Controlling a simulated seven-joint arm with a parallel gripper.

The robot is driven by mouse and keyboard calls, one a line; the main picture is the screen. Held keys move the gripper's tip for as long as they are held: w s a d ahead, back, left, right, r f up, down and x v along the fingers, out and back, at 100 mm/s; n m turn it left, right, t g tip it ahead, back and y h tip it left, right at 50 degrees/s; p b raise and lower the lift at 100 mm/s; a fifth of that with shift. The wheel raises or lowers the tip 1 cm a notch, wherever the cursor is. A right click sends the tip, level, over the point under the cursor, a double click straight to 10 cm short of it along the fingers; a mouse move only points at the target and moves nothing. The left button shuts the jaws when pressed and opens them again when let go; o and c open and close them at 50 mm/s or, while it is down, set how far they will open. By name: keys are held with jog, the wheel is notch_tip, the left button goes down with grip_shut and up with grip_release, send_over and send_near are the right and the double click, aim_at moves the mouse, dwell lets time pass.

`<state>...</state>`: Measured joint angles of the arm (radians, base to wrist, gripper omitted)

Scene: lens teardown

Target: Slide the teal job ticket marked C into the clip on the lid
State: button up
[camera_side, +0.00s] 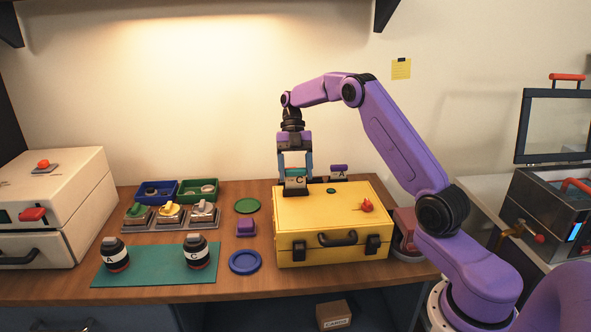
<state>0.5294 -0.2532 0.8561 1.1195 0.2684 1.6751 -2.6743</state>
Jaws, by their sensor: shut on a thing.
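The teal job ticket marked C (296,172) has a teal top and a pale face with the letter C. My gripper (296,169) points down over the back left of the yellow case's lid (343,204), with its fingers shut on the ticket. A dark clip (297,190) is on the lid directly below the ticket. The ticket's lower edge is at or just above the clip; I cannot tell how deep it sits.
A purple-topped piece marked A (339,171) stands at the case's back edge, right of my gripper. A red knob (367,206) rises from the lid. Left are a purple block (245,228), a blue dish (245,262) and a teal mat (155,265) with lens barrels marked A and C.

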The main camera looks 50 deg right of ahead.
jog(key=shift+f, duration=0.4)
jog(key=o, duration=1.1)
jog(key=shift+v, duration=3.7)
